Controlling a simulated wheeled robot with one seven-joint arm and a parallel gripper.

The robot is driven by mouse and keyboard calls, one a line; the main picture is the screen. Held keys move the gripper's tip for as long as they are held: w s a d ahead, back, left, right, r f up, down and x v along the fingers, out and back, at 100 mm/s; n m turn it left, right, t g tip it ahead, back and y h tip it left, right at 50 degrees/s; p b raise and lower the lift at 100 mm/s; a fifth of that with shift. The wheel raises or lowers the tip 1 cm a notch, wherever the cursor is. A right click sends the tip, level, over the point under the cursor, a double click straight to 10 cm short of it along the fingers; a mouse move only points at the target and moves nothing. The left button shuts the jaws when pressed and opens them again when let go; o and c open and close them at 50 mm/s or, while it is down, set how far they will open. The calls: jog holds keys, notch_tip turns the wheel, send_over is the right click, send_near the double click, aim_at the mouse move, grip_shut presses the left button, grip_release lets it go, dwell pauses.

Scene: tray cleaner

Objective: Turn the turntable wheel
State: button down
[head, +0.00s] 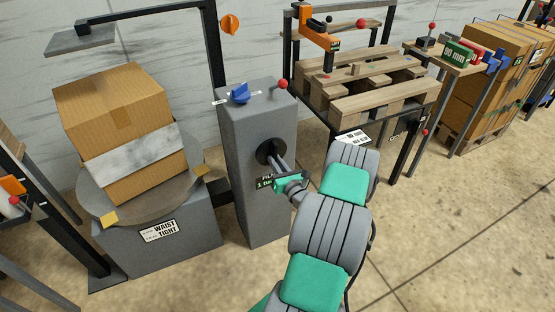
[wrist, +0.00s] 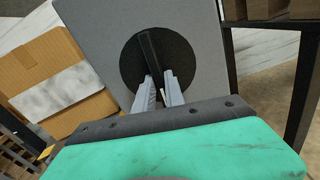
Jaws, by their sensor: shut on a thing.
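The turntable wheel (head: 264,152) is a round black disc on the front face of a grey pillar (head: 238,185). A raised black bar crosses it, as the wrist view shows on the wheel (wrist: 180,58). My gripper (head: 276,163) reaches the wheel from the front right. In the wrist view my gripper (wrist: 159,86) has its two fingers on either side of the bar's lower end, shut on it. The turntable (head: 92,196) is a round grey plate left of the pillar. A cardboard box (head: 112,102) with a pale band around its middle sits on it.
A blue knob (head: 240,93) and a red-tipped lever (head: 282,85) are on the pillar top. A post with an overhead arm (head: 150,12) stands behind the turntable. A bench with wooden pallets (head: 375,95) is to the right. Floor at the lower right is clear.

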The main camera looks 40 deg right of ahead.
jog(key=shift+w+a+r+m+p, duration=0.1)
jog(key=shift+a+m, duration=0.05)
jog(key=shift+m, duration=1.6)
jog(key=shift+a+r+m+p, duration=0.1)
jog(key=shift+a+r+m, duration=0.1)
jog(key=shift+m, duration=1.6)
jog(key=shift+w+a+r+m+p, duration=0.1)
jog(key=shift+a+m, duration=0.05)
jog(key=shift+m, duration=1.6)
jog(key=shift+s, duration=0.1)
jog(key=shift+f, duration=0.1)
jog(key=c, duration=1.5)
grip_release()
jog(key=shift+d+f, duration=0.1)
jog(key=shift+o, duration=0.3)
